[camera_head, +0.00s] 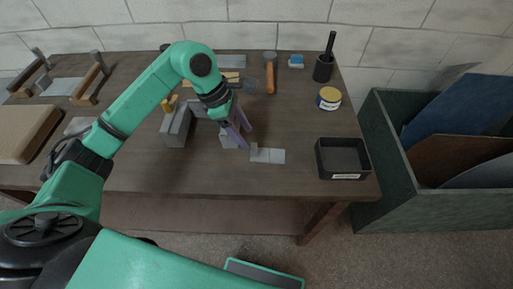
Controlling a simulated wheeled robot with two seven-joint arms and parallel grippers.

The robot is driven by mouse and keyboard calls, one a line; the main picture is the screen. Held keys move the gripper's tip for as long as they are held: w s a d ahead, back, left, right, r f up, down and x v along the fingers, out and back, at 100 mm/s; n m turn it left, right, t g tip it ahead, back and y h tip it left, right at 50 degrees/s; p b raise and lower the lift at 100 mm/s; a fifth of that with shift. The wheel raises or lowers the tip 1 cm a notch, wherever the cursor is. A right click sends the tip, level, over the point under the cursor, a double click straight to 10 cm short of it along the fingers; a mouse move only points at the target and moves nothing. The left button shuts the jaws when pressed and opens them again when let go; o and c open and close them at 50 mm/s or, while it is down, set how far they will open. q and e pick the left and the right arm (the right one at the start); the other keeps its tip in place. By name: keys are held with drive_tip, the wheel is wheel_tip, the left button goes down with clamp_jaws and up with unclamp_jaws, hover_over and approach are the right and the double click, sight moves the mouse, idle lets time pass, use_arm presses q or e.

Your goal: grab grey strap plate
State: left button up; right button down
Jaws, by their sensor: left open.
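A flat light-grey plate (268,156) lies on the bench (215,178) near its front edge, with a small raised piece at its left end. It looks like the grey strap plate. My left gripper (244,139) has purple fingers, points down and is open, just behind and left of this plate. I see nothing held between the fingers. Another small light-grey piece (227,141) shows beside the fingers and is partly hidden by them. My right gripper is not in view.
A grey block (177,126) stands left of the gripper. A black tray (343,158) sits to the right. A hammer (270,75), a yellow-and-white tin (329,98) and a black cup (323,68) are farther back. A green bin (430,210) stands right of the bench.

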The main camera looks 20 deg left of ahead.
sight(252, 145)
use_arm(q)
drive_tip(key=p+x, duration=0.2)
drive_tip(key=x, duration=0.4)
drive_tip(key=shift+d+f+p, duration=0.1)
drive_tip(key=shift+p, duration=0.3)
drive_tip(key=shift+f, duration=0.15)
clamp_jaws()
drive_tip(key=shift+r, duration=0.2)
